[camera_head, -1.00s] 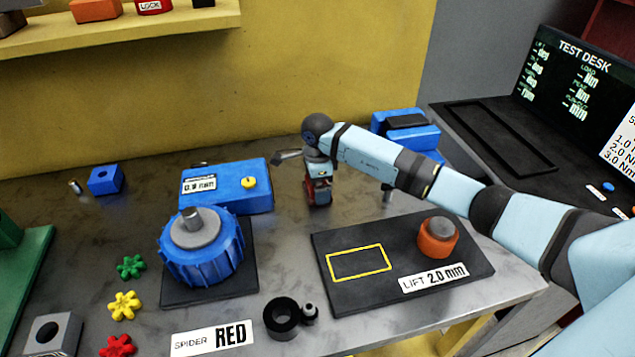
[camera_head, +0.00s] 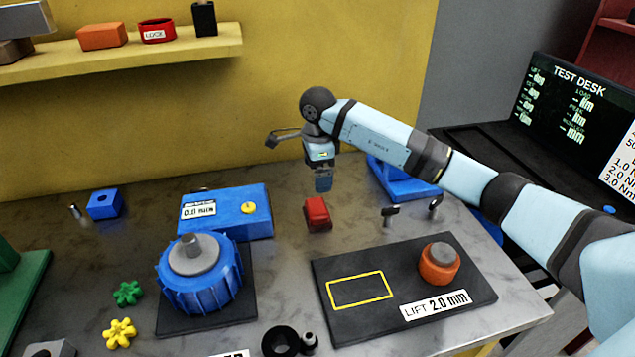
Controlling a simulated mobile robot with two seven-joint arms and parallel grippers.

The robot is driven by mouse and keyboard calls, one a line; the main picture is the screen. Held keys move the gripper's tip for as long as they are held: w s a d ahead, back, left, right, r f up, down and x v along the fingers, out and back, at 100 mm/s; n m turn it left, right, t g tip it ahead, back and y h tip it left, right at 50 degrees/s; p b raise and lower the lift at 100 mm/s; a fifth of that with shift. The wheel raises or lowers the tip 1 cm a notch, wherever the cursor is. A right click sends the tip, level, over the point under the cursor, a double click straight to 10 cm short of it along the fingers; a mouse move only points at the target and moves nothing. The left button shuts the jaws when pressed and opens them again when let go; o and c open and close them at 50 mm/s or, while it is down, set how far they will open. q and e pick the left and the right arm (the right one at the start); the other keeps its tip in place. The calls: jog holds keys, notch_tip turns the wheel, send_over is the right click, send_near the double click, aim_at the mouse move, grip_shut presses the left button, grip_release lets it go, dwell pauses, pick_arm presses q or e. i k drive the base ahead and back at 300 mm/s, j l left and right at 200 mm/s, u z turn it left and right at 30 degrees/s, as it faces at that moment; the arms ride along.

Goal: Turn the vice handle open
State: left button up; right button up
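My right gripper (camera_head: 323,183) points down above a small red block (camera_head: 317,213) on the bench, with a visible gap to it. Its fingers are small and seen from one side, so I cannot tell whether they are open. A blue body (camera_head: 398,184), perhaps the vice, stands behind my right forearm, which hides its top. I cannot make out a vice handle for certain. Two small dark metal pieces, one to the left (camera_head: 390,214) and one to the right (camera_head: 435,205), stand in front of the blue body. My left gripper is out of view.
A black plate (camera_head: 450,307) with an orange knob (camera_head: 439,265) lies at the front right. A blue ribbed hub (camera_head: 201,285) and a blue gauge box (camera_head: 247,222) stand left. Coloured spiders lie at the front left. The bench between gauge box and red block is clear.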

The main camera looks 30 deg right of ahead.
aim_at(434, 208)
jog(key=k, duration=1)
